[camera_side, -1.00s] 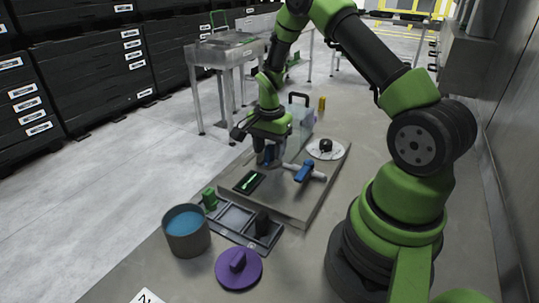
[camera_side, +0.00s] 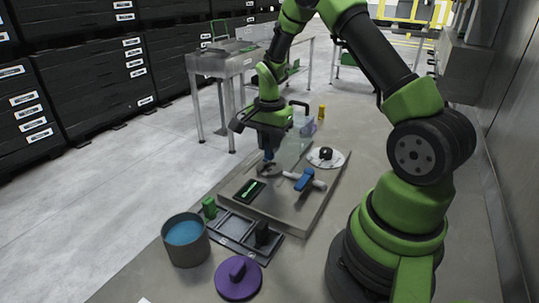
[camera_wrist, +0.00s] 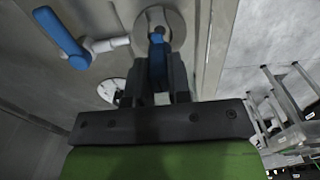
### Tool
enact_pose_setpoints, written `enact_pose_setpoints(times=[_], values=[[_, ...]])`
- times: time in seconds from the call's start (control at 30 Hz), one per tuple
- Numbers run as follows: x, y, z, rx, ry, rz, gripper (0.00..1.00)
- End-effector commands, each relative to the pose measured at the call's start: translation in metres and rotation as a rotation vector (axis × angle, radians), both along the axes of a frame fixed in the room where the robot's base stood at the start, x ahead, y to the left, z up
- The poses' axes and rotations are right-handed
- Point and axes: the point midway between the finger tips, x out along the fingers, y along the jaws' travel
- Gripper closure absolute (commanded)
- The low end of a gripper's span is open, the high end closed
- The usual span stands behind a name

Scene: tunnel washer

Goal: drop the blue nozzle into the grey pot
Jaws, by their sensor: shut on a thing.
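My gripper (camera_side: 268,150) is above the grey work plate, shut on the blue nozzle (camera_wrist: 157,62). In the wrist view the dark fingers (camera_wrist: 160,78) pinch the nozzle from both sides, and its tip points away from the wrist. In the side view only a small bit of blue (camera_side: 268,156) shows below the fingers, over a round grey disc (camera_side: 266,170). The grey pot (camera_side: 188,250), with a blue inside, stands at the lower left of the side view. It is well apart from my gripper.
A blue-handled valve on a pale pipe (camera_side: 305,180) is right of my gripper. A black tray (camera_side: 236,232) with green and black pieces lies between plate and pot. A purple knobbed disc (camera_side: 238,282) is in front. A white disc (camera_side: 327,157) is at the plate's back right.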

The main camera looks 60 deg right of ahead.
Motion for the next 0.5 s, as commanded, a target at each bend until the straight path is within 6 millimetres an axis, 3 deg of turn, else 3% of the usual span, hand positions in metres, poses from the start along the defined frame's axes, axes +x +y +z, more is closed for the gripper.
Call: enact_pose_setpoints(times=[0.2,0.5], values=[[0.001,-0.001,0.043,-0.003,-0.005,0.0,1.0],[0.0,0.0,0.06,-0.001,0.0,0.001,1.0]])
